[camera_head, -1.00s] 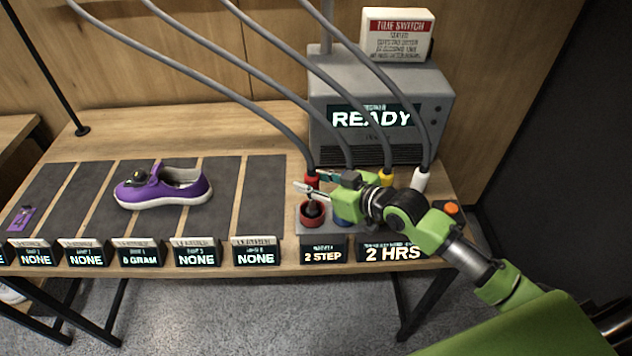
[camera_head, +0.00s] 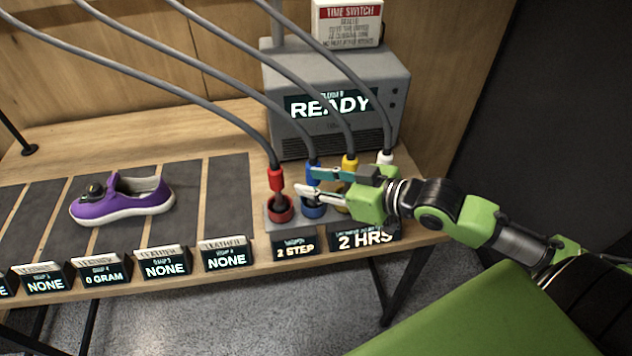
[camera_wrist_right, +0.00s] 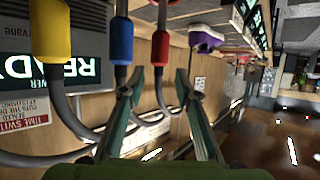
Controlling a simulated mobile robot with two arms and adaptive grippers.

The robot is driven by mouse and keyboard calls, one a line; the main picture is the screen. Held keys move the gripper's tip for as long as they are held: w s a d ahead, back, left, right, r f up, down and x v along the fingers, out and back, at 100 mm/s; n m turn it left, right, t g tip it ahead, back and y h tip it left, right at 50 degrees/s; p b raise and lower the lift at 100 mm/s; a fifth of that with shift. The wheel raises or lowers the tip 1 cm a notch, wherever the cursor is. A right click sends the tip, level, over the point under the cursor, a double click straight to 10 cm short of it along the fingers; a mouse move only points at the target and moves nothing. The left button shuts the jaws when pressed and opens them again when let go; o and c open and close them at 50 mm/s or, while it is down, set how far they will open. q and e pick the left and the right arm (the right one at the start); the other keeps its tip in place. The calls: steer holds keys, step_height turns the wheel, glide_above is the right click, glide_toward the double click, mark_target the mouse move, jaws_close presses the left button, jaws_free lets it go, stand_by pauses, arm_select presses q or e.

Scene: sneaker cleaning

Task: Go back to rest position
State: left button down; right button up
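My right gripper (camera_head: 305,182) is open, over the row of coloured sockets on the table. Its fingers point left, just right of the red plug (camera_head: 276,180), with no plug held between them. In the right wrist view the fingers are spread apart around empty space, with the red plug (camera_wrist_right: 160,48) beyond the tips and the blue plug (camera_wrist_right: 122,42) beside the left finger. The red plug stands in the red socket (camera_head: 279,211). The blue plug is partly hidden behind the gripper, above the blue socket (camera_head: 314,210). My left gripper is in neither view.
A grey machine reading READY (camera_head: 340,128) stands behind the plugs, its cables arching overhead. The yellow plug (camera_head: 350,163) and white plug (camera_head: 385,158) are close to my right gripper. A purple sneaker (camera_head: 122,200) lies on dark mats at left. Display signs line the front edge.

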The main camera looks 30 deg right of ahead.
stand_by(0.5)
steer(key=s+a+f+m+g+h, duration=0.2)
steer(key=s+f+m+g+h, duration=0.35)
steer(key=s+f, duration=1.5)
steer(key=s+f+n+g, duration=0.1)
steer(key=s+f+g, duration=0.1)
steer(key=f, duration=1)
steer(key=s+f+n+g, duration=0.1)
steer(key=s+f+g, duration=0.1)
steer(key=f, duration=1.1)
steer(key=s+d+f+g+h, duration=0.1)
steer(key=s+d+f, duration=0.2)
steer(key=s+f, duration=1.2)
steer(key=shift+s+f+b, duration=0.3)
steer(key=shift+s+f, duration=0.1)
steer(key=shift+s, duration=0.35)
